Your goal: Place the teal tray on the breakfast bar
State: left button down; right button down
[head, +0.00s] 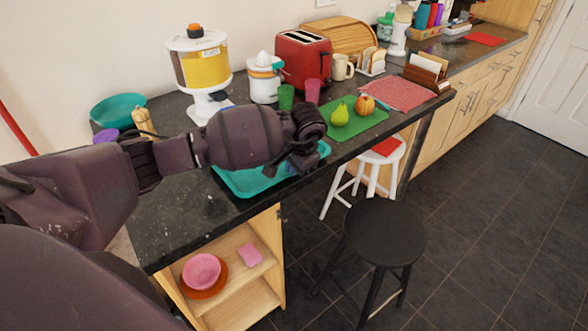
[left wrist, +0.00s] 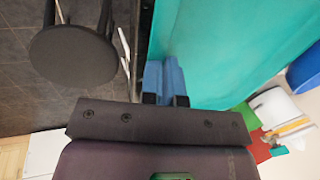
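The teal tray (head: 243,184) is over the dark breakfast bar (head: 200,222), near its front edge, partly hidden by my left arm. I cannot tell whether it rests fully on the top or is slightly raised. My left gripper (head: 300,165) is at the tray's front right rim. In the left wrist view the tray (left wrist: 235,50) fills the upper right. There the left gripper's fingers (left wrist: 166,98) are close together at the tray's edge, with bluish parts between them, and look shut on the rim. My right gripper is out of view.
A green mat (head: 362,122) with a pear and an apple lies right of the tray. Green and pink cups (head: 312,91), a juicer (head: 264,78) and a drink dispenser (head: 200,65) stand behind. A black stool (head: 384,232) and a white stool (head: 372,160) stand in front.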

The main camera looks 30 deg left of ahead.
pick_arm(q)
jog(key=shift+f, duration=0.4)
jog(key=shift+f, duration=0.15)
jog(key=c, duration=1.8)
grip_release()
jog(key=shift+f, duration=0.1)
jog(key=o, duration=0.4)
jog(key=shift+o, duration=0.2)
